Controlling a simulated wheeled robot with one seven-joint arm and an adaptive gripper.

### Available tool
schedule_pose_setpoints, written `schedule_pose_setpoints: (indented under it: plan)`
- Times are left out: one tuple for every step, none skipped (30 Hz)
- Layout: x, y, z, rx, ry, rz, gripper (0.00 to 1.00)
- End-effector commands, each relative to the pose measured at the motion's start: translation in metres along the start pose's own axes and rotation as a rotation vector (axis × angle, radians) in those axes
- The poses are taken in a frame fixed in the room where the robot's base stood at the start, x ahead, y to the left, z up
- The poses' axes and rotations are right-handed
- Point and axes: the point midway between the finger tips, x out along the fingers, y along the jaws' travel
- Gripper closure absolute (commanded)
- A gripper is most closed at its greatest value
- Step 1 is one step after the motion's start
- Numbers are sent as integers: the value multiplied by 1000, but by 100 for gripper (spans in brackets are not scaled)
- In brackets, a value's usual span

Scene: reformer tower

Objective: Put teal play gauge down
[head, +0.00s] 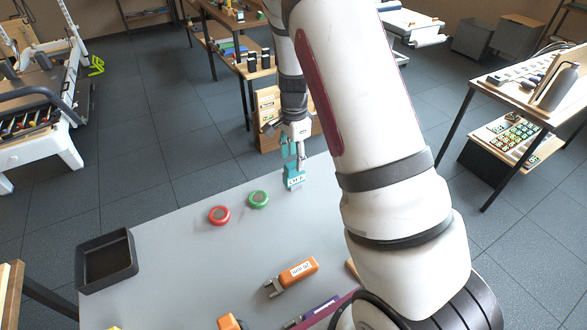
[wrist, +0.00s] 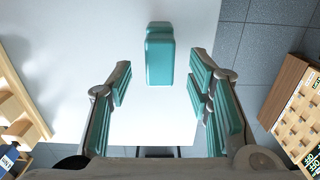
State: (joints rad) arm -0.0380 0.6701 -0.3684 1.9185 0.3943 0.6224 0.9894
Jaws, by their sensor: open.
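The teal play gauge (head: 295,180), with a white label, is at the far edge of the grey table (head: 170,260) in the head view and looks to rest on it. In the wrist view the teal play gauge (wrist: 160,58) lies ahead of my fingers, over the pale tabletop, with clear gaps on both sides. My gripper (head: 293,158) is just above the gauge in the head view. In the wrist view my gripper (wrist: 160,82) is open, its teal-padded fingers spread wide and empty. The gauge's underside is hidden.
A red round piece (head: 219,215) and a green one (head: 258,199) sit left of the gauge. An orange tool (head: 292,277) lies nearer, and a black tray (head: 105,262) stands at the table's left. A wooden rack (wrist: 295,105) is at right in the wrist view.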

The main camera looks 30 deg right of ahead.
Motion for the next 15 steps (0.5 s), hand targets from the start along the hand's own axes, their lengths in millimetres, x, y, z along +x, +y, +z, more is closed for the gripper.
schedule_pose_setpoints:
  plan:
    - [-10,-1,1,-2,0,-4,54]
    - [-16,-1,1,-3,0,-4,54]
    - [-22,-1,0,-2,1,-3,54]
    - [-26,-1,0,0,0,-2,54]
    - [-31,-1,0,0,0,-3,54]
    - [-35,-1,0,-1,0,-2,54]
    - [-38,0,0,-1,0,-1,54]
    - [-40,0,0,-2,0,-1,54]
    - [-43,0,0,-2,0,-1,54]
    - [-46,0,0,-3,0,-1,54]
    - [-48,0,1,-5,-1,-2,54]
    - [-52,1,2,-14,-4,-5,54]
    - [-56,2,4,-24,-8,-9,54]
    - [-62,3,6,-39,-12,-16,54]
    - [-71,6,10,-68,-19,-26,54]
